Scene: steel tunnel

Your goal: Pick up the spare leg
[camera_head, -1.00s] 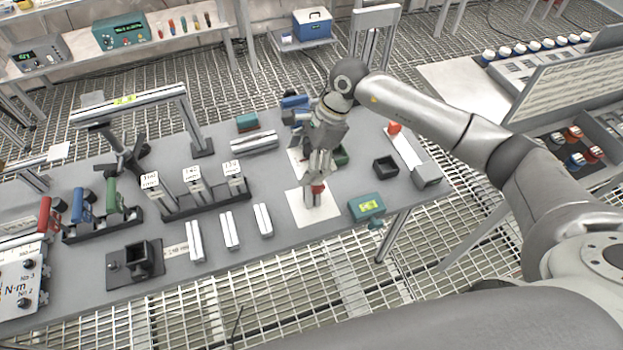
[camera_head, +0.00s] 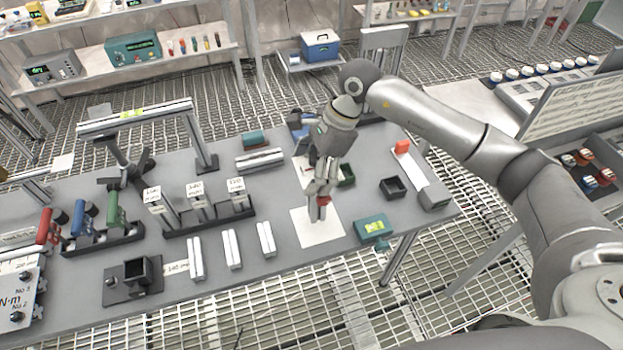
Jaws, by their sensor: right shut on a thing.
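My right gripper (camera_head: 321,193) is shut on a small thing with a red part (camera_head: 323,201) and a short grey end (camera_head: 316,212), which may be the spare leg. Fingers hide most of it. It hangs upright over the upper part of a white sheet (camera_head: 318,232) on the grey table and looks a little above it. Three short silver profiles lie flat left of the sheet: a left one (camera_head: 197,259), a middle one (camera_head: 232,250) and a right one (camera_head: 266,239). My left gripper is not in view.
A rack (camera_head: 207,225) holds labelled upright pieces. A teal box with a lit display (camera_head: 372,228) stands right of the sheet, with a black open tray (camera_head: 393,188) behind it. A silver frame (camera_head: 135,117) stands at left.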

